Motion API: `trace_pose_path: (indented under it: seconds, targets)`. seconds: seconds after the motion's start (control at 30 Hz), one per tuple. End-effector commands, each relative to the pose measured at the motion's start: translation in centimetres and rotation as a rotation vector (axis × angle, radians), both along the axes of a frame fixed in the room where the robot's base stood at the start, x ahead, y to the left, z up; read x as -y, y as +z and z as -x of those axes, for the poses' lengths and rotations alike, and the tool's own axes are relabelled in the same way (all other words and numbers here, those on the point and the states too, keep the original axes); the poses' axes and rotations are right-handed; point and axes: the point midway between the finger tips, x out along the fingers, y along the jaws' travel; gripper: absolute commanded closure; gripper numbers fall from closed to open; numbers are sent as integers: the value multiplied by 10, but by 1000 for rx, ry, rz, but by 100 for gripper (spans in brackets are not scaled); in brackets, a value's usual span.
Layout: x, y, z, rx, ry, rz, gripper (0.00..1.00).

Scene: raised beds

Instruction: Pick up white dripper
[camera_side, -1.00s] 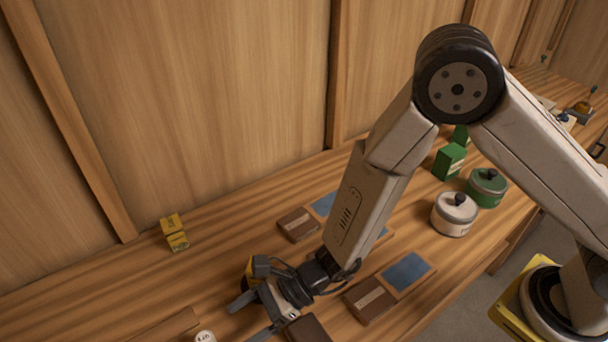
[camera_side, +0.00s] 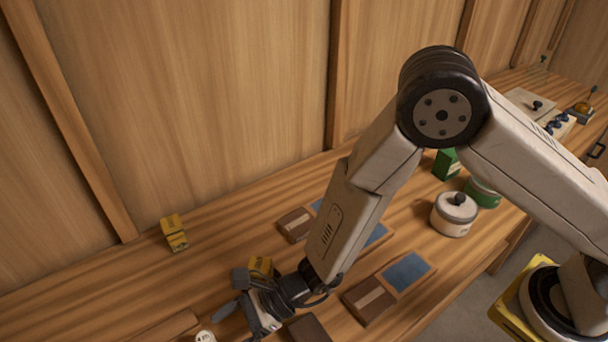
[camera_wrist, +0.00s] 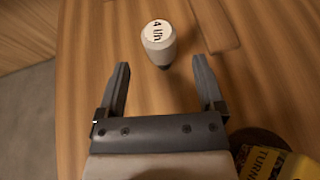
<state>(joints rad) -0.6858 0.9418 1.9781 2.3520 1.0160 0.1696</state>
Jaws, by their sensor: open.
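The white dripper (camera_wrist: 158,36) is a small white piece with a printed top reading roughly "4 l/h" and a dark lower end. In the wrist view it lies on the wooden bench just beyond my fingertips, between their lines. In the side view only its round white top (camera_side: 205,337) shows at the bottom edge. My gripper (camera_wrist: 161,72) is open with nothing between its fingers. In the side view my gripper (camera_side: 238,324) is low over the bench, just right of the dripper, its lower part cut off by the frame.
A yellow packet (camera_side: 260,267) is close behind my gripper; another yellow box (camera_side: 174,233) stands farther back. Brown blocks (camera_side: 368,300) and blue panels (camera_side: 407,272) lie to the right. Beyond are a white lidded pot (camera_side: 453,217) and green containers (camera_side: 446,164).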

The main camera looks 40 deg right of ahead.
Motion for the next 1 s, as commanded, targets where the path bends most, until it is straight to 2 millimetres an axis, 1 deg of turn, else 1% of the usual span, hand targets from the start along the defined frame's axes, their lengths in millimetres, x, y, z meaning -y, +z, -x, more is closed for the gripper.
trace_pose_path:
  seconds: [0.3,0.4,0.57,1.0]
  targets:
    - [-30,-12,-6,-1,2,1,13]
    - [-36,-15,-7,0,2,2,13]
    - [-40,-16,-8,-1,1,2,13]
    - [-40,-16,-8,-2,1,2,13]
